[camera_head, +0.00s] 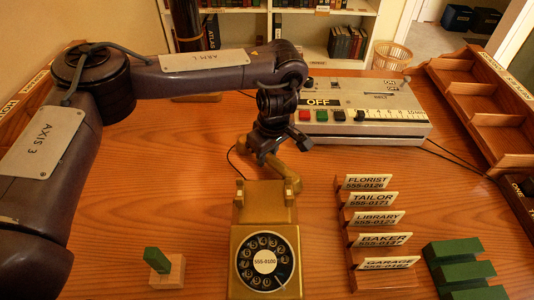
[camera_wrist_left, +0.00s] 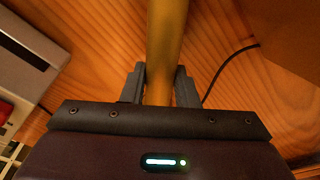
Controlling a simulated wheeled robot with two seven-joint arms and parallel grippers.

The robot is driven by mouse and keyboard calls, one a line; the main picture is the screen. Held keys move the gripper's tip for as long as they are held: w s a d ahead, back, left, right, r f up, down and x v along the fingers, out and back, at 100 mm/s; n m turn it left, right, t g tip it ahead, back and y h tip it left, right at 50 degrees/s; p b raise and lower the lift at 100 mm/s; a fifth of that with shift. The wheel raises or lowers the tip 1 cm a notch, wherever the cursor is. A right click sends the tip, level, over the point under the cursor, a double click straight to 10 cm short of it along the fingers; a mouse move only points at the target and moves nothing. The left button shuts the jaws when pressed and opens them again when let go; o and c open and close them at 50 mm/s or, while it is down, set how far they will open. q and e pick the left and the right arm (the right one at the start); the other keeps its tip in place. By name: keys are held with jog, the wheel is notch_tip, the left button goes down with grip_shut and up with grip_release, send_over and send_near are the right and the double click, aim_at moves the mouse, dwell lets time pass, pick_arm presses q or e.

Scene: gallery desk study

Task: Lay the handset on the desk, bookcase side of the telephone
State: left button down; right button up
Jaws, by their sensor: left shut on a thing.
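The brass-coloured telephone (camera_head: 235,245) with a black dial stands on the desk (camera_head: 140,190) at the front middle, its cradle empty. My left gripper (camera_head: 266,155) is just beyond it, on the bookcase side, shut on the brass-coloured handset (camera_head: 289,168). In the left wrist view the handset (camera_wrist_left: 167,40) runs between the two fingers (camera_wrist_left: 160,85). The gripper hides part of the handset in the head view. I cannot tell whether it touches the desk. The bookcase (camera_head: 315,52) stands behind the desk. My right gripper is not in view.
A grey switch box (camera_head: 365,128) with coloured buttons lies close right of the gripper. A name-card rack (camera_head: 353,250), green blocks (camera_head: 455,250) and a wooden tray (camera_head: 470,90) are at right. A green peg on a wooden block (camera_head: 168,278) stands front left.

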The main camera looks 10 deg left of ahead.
aim_at(272, 157)
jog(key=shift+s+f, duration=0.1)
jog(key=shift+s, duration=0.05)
pick_arm(q)
jog(key=shift+f, duration=0.2)
jog(key=c, duration=1.1)
grip_release()
jog(key=shift+r, duration=0.2)
jog(key=r, duration=0.4)
jog(key=d+r+p, duration=0.1)
jog(key=r, duration=0.3)
jog(key=s+r, duration=0.1)
jog(key=r, duration=0.3)
jog(key=shift+d+p, duration=0.3)
jog(key=shift+p, duration=0.05)
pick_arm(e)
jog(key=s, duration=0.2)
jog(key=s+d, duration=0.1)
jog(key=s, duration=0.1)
